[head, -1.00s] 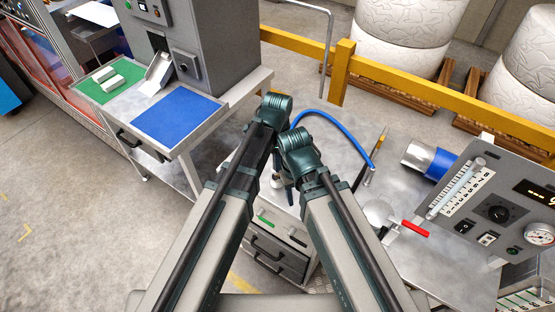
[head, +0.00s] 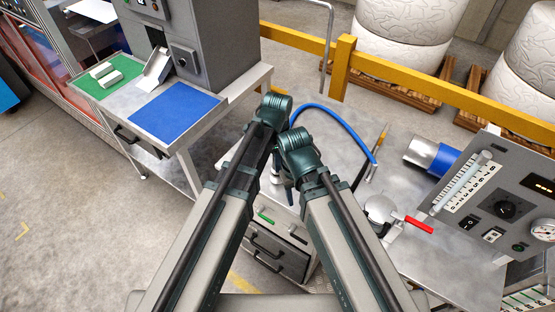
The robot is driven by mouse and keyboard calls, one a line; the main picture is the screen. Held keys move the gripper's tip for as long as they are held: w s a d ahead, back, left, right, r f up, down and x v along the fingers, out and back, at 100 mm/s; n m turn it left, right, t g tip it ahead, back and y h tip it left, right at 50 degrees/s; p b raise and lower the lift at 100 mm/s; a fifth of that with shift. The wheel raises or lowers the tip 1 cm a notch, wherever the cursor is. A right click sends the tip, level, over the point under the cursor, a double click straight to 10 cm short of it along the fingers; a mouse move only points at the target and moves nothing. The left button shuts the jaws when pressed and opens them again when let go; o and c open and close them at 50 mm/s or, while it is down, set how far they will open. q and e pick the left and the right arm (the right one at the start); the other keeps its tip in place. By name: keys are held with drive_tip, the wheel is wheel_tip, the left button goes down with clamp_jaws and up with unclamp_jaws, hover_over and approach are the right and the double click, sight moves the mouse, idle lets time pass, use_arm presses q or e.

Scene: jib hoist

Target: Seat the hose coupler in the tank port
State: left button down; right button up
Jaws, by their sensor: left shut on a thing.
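A blue hose (head: 336,117) arches up from behind my wrists and comes down on the metal bench to the right. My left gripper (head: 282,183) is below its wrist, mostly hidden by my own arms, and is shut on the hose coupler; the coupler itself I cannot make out. My right gripper is hidden behind its arm. A silver fitting with a red lever (head: 419,225) stands on the bench right of my arms. A silver and blue cylinder (head: 422,151) lies behind it. I cannot tell which part is the tank port.
A grey control panel (head: 478,214) with a gauge and scale stands at the right. A yellow rail (head: 420,84) runs behind the bench. A side table with a blue mat (head: 174,116) and a grey machine (head: 215,42) stands at the left. Drawers (head: 276,252) are below my arms.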

use_arm(q)
drive_tip(key=shift+f+b, duration=0.55)
drive_tip(key=shift+f, duration=0.15)
use_arm(e)
drive_tip(key=shift+f, duration=0.65)
use_arm(q)
drive_tip(key=shift+c, duration=2.2)
unclamp_jaws()
drive_tip(key=shift+r, duration=0.1)
drive_tip(key=shift+r, duration=0.1)
use_arm(e)
drive_tip(key=shift+r, duration=0.15)
use_arm(q)
wheel_tip(320, 180, up, 14)
drive_tip(key=p, duration=1.4)
use_arm(e)
wheel_tip(320, 180, up, 14)
use_arm(q)
drive_tip(key=shift+f, duration=0.2)
use_arm(e)
drive_tip(key=shift+f, duration=0.2)
